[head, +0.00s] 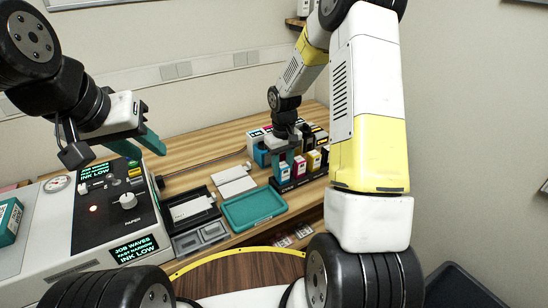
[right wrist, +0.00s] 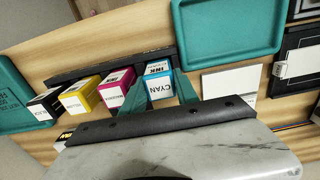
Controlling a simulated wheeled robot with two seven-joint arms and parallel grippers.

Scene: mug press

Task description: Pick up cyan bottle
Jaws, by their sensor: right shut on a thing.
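The cyan bottle (right wrist: 160,84), a white-labelled ink bottle marked CYAN, stands at the end of a row of ink bottles. It also shows in the head view (head: 284,171). My right gripper (right wrist: 159,92) is shut on it, one teal finger on each side. The bottle still stands in the row's dark rack (head: 290,185). The right gripper also shows in the head view (head: 286,155), coming down over the bottle. My left gripper (head: 150,140) hangs above the printer at the left, away from the bottles; its finger gap is unclear.
Magenta (right wrist: 117,88), yellow (right wrist: 84,96) and black (right wrist: 46,103) bottles stand close beside the cyan one. A teal tray (head: 254,208) lies on the wooden table in front. The printer (head: 110,215) fills the left. More boxes stand behind the rack.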

